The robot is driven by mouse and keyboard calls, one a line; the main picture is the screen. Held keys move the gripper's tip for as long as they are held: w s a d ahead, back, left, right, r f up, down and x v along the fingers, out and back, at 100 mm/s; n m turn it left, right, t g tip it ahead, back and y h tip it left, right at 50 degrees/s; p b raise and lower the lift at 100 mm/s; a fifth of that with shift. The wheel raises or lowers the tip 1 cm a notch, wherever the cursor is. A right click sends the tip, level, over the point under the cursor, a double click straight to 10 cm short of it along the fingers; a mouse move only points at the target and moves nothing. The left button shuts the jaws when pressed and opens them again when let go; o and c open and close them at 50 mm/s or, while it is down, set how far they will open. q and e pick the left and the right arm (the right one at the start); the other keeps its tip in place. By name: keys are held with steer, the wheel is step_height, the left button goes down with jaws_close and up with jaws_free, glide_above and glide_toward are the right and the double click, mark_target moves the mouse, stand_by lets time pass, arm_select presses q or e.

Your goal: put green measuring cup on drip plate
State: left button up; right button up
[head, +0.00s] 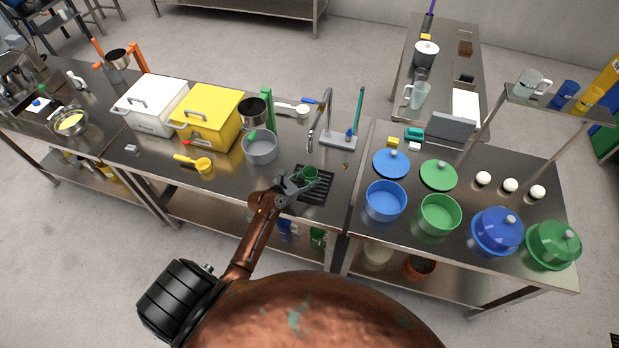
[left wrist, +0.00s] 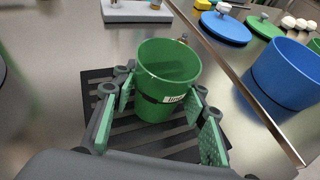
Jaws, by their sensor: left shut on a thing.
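The green measuring cup (left wrist: 167,75) is upright between the green-padded fingers of my left gripper (left wrist: 160,110), which is shut on it. In the head view the small green cup (head: 309,173) shows at the tip of my left gripper (head: 294,186). The drip plate (left wrist: 105,142) is a black slatted grate on the steel counter, directly under the cup; it also shows in the head view (head: 318,190). I cannot tell whether the cup's base touches the slats. My right gripper is not in view.
A grey pot (head: 260,148) stands left of the plate, and a tap (head: 322,115) rises behind it. A yellow measuring cup (head: 203,166) lies farther left. Blue (head: 386,203) and green (head: 439,216) bowls stand on the table to the right.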

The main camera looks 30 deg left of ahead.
arm_select(q)
steer(key=shift+f, duration=0.15)
steer(key=o, duration=1.3)
steer(key=v, duration=1.2)
